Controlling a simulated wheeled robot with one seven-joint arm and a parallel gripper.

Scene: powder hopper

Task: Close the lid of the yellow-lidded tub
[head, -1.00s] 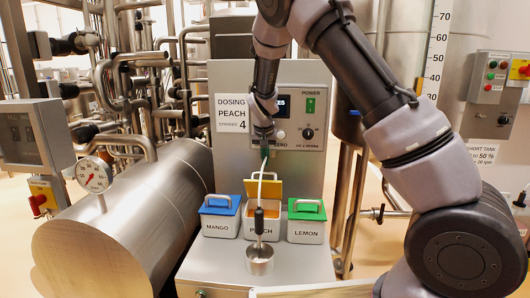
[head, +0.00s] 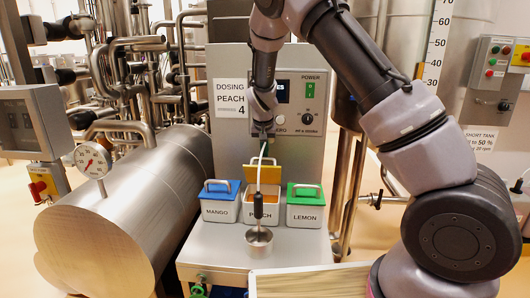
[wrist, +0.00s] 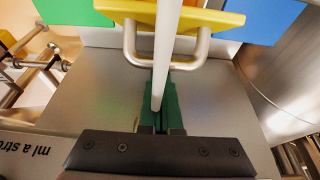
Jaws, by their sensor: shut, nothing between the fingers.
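The yellow-lidded tub (head: 262,213), its label partly hidden, stands between two other tubs. Its yellow lid (head: 272,173) is open, tilted up at the back of the tub, and orange contents show below it. In the wrist view the lid (wrist: 190,18) is at the top, with its metal handle (wrist: 203,48) just beyond my fingertips. My gripper (head: 264,135) is above the lid, in front of the dosing machine. Its green fingers (wrist: 162,118) are shut and empty. A pale rod crosses in front of them; I cannot tell whether the fingers touch the handle.
A blue-lidded mango tub (head: 219,211) and a green-lidded lemon tub (head: 304,214) flank the tub closely, both closed. A metal scoop (head: 258,237) with a black-and-white handle shows in front. A large steel cylinder (head: 145,195) lies left. A wooden-bottomed tray (head: 310,283) is at the front.

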